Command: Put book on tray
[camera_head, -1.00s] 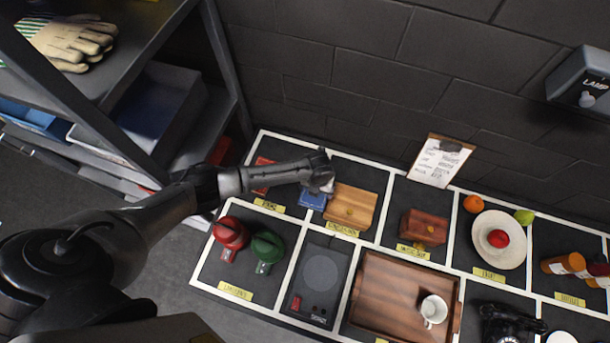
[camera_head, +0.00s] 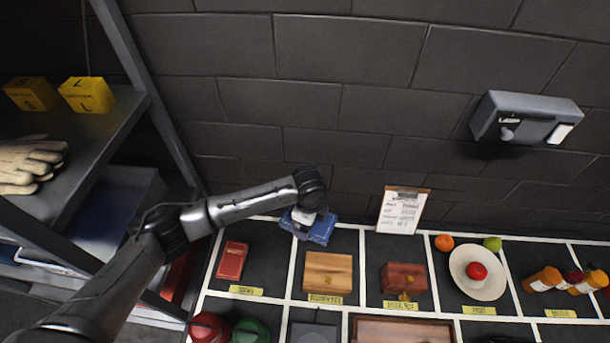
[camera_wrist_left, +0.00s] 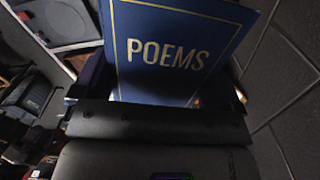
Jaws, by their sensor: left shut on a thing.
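A blue book (camera_head: 322,229) is held by my left gripper (camera_head: 306,216), above the back of the table near the wall. In the left wrist view the blue book (camera_wrist_left: 175,50) shows the gold word POEMS and a gold border, and the gripper is shut on it. The wooden tray (camera_head: 405,331) shows only its back part at the bottom edge of the head view; the rest is out of frame. My right gripper is not in view.
A red book (camera_head: 232,261) lies in the compartment left of a light wooden box (camera_head: 328,273). A darker wooden box (camera_head: 404,279), a clipboard (camera_head: 402,210) and a plate (camera_head: 478,274) with red fruit stand rightward. A shelf (camera_head: 70,150) is at left.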

